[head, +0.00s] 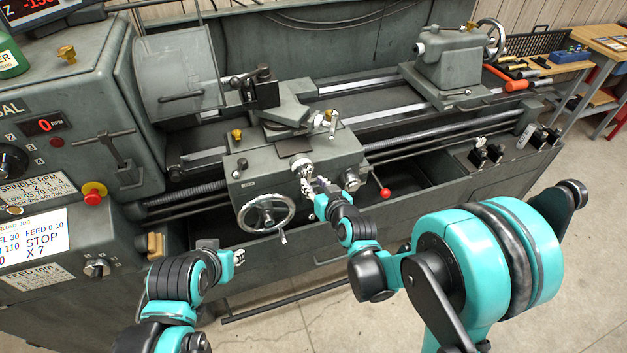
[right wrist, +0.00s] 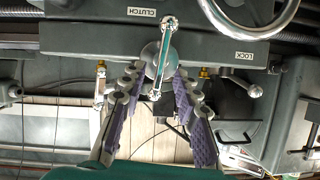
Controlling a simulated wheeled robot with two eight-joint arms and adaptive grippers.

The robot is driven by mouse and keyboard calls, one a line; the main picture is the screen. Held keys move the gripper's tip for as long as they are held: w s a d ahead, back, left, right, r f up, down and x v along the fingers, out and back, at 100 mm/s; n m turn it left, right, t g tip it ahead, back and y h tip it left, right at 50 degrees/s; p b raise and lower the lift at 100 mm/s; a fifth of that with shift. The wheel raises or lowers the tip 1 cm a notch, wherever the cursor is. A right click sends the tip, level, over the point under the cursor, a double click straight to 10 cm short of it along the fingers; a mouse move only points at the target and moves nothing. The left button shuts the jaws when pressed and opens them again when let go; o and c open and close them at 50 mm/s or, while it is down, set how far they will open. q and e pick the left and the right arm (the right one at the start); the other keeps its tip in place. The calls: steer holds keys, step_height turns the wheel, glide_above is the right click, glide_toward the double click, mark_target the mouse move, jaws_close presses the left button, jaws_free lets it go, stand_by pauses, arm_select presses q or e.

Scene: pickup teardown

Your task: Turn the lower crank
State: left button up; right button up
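The crank (right wrist: 162,60) is a bright metal arm on a round grey hub, on the apron (head: 318,179) of the lathe carriage. My right gripper (right wrist: 156,76) is open, with its purple-padded fingers on either side of the crank arm. Whether a pad touches the crank is unclear. In the head view my right gripper (head: 309,184) is at the apron, covering part of the crank. My left gripper (head: 238,257) is in front of the lathe, below the handwheel, away from the crank. Its fingers are too small to tell open from shut.
A spoked handwheel (head: 265,213) stands left of my right gripper. A red-knobbed lever (head: 384,192) sticks out to its right. A small ball-ended lever (right wrist: 254,91) shows at the right of the wrist view. The chip tray (head: 430,180) lies below the carriage.

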mark_target(310, 179)
steer(key=b+x, duration=0.1)
steer(key=x, duration=0.4)
steer(key=shift+w+a, duration=0.1)
steer(key=shift+w, duration=0.05)
jaws_close()
steer(key=shift+f+m+y+b, duration=0.1)
steer(key=shift+m+y+b, duration=0.2)
steer(key=shift+b, duration=0.05)
jaws_free()
